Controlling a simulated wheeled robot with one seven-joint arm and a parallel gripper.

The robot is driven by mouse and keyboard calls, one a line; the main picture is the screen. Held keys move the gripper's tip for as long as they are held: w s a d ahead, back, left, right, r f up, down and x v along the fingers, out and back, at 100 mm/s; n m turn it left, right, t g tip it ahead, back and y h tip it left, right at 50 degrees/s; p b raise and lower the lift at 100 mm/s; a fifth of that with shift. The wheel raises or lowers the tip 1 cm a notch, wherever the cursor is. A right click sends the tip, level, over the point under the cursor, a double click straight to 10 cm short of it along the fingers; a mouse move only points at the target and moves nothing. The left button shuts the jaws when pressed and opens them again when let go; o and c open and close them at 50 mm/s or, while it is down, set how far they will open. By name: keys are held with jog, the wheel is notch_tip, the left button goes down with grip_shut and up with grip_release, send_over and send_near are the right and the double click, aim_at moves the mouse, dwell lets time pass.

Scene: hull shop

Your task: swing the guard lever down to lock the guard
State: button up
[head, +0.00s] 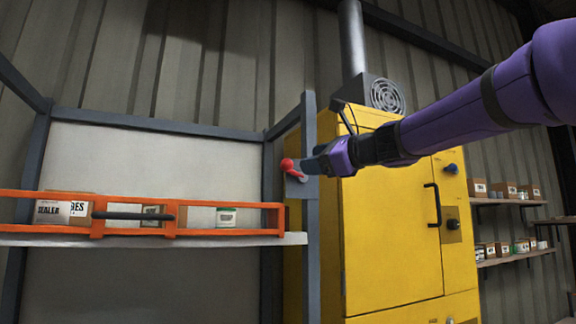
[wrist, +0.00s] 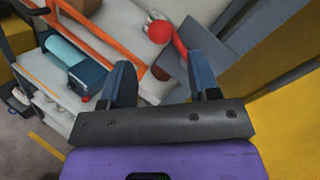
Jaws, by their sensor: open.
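The guard lever (head: 293,172) is red with a round knob and sits on a grey plate on the rack's right post. In the head view its knob end points up and left. In the wrist view the red knob (wrist: 159,31) shows beyond my fingertips, roughly between them, with part of the red arm beside it. The orange guard (head: 97,216) spans the shelf front, with a dark handle bar. My gripper (head: 316,165) is open and empty, close to the lever's right side in the head view; its fingers (wrist: 162,78) also show in the wrist view. I see no clear contact.
Boxes (head: 66,210) stand on the shelf behind the guard. The grey rack post (head: 311,245) rises right beside the lever. A yellow cabinet (head: 390,235) stands close on the right. Shelves with small boxes (head: 505,190) are farther right.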

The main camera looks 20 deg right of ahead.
aim_at(291, 164)
jog(key=x, duration=0.8)
jog(key=shift+a, duration=0.1)
jog(key=shift+c, duration=0.5)
